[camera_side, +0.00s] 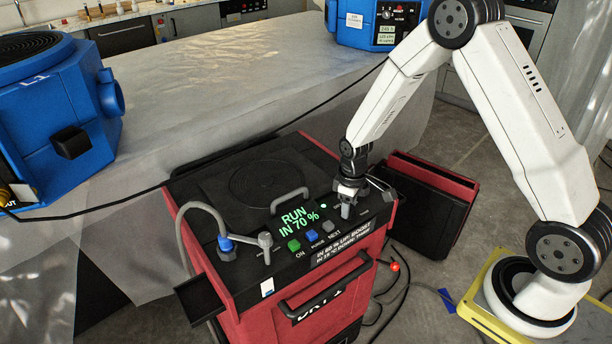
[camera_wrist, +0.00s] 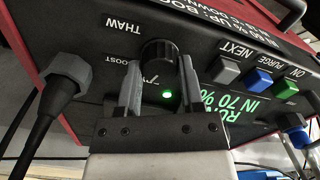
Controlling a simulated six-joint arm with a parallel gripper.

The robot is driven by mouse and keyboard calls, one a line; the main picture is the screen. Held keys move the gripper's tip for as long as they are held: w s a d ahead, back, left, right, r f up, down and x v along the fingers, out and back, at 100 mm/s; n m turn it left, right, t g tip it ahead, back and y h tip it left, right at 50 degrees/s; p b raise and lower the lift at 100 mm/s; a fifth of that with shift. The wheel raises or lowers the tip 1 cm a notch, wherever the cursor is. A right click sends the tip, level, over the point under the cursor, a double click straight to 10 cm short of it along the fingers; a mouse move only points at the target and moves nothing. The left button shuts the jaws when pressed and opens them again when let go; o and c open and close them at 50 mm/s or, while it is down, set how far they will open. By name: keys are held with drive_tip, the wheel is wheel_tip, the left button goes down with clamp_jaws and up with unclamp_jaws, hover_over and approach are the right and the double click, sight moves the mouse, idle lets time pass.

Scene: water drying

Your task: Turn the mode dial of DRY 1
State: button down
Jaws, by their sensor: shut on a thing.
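The red and black dryer (camera_side: 285,235) stands in the middle of the side view. Its display (camera_side: 300,220) reads "RUN IN 70 %" in green. The black ribbed mode dial (camera_wrist: 160,58) shows in the wrist view, with THAW and BOOST labels on its left side. My gripper (camera_wrist: 158,82) has one grey finger on each side of the dial and is shut on it. In the side view my gripper (camera_side: 348,200) points down at the panel's right end and hides the dial. I cannot tell which way the dial points. A green light (camera_wrist: 168,95) glows beside it.
A grey button (camera_wrist: 226,71), a blue button (camera_wrist: 258,80) and a green button (camera_wrist: 286,87) sit close by the dial. A grey plug with a cable (camera_wrist: 65,80) is on its other side. A carry handle (camera_side: 290,199) rises behind the display.

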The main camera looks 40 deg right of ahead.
drive_tip(key=m, duration=0.4)
drive_tip(key=shift+m, duration=0.3)
drive_tip(key=m, duration=0.4)
idle(0.3)
drive_tip(key=shift+c, duration=1.1)
unclamp_jaws()
drive_tip(key=shift+r, duration=0.1)
drive_tip(key=shift+r, duration=3.8)
